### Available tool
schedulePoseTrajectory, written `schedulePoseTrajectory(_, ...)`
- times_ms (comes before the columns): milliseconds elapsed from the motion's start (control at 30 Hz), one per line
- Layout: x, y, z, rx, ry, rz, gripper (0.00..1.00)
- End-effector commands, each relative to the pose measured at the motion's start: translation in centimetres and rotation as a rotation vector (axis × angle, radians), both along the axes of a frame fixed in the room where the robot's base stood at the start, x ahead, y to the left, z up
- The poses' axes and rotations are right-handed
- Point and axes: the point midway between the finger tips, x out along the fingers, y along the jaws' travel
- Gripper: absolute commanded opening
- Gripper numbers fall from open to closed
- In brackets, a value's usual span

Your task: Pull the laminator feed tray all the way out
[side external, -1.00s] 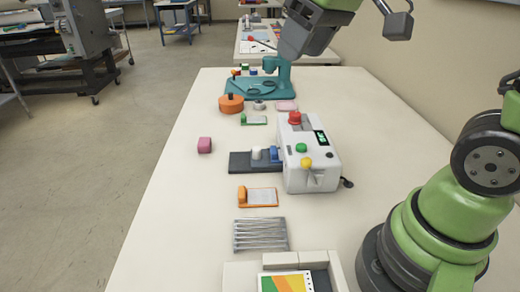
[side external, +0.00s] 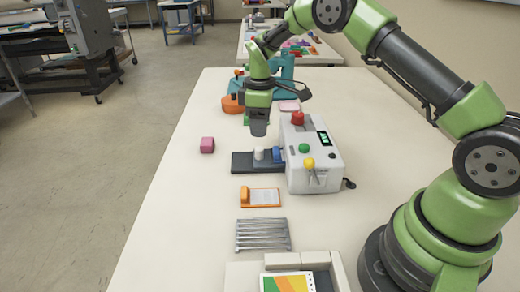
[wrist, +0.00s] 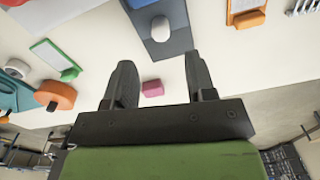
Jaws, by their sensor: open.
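The white laminator (side external: 296,178) stands on the table, with a red button, a green button, a yellow knob and a small display. Its dark grey feed tray (side external: 242,163) sticks out of its left side. A white knob (side external: 259,154) and a blue piece (side external: 277,154) stand on the tray. My gripper (side external: 259,130) hangs fingers-down above the tray, close to the knob but apart from it. In the wrist view my gripper (wrist: 160,78) is open and empty, and the tray (wrist: 180,38) with its white knob (wrist: 160,30) lies beyond the fingertips.
A pink block (side external: 207,145) lies left of the tray. An orange round part (side external: 230,104) and a teal stand (side external: 288,85) are behind. The table's left side is mostly clear.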

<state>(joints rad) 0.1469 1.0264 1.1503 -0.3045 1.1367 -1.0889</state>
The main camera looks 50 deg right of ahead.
Motion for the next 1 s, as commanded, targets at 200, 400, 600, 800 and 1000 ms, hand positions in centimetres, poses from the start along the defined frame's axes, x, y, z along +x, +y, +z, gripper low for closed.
schedulePoseTrajectory(200, -0.1, 0.1, -4.3, 0.001, 0.005, -0.001, 0.51)
schedulePoseTrajectory(400, -0.1, 0.1, -7.2, 0.000, 0.002, -0.002, 0.51)
schedulePoseTrajectory(600, -0.1, 0.1, -8.1, 0.000, 0.000, -0.003, 0.51)
schedulePoseTrajectory(800, -0.1, 0.1, -8.1, 0.000, -0.001, -0.003, 0.51)
schedulePoseTrajectory(1000, -0.1, 0.1, -8.1, -0.001, -0.001, -0.003, 0.09)
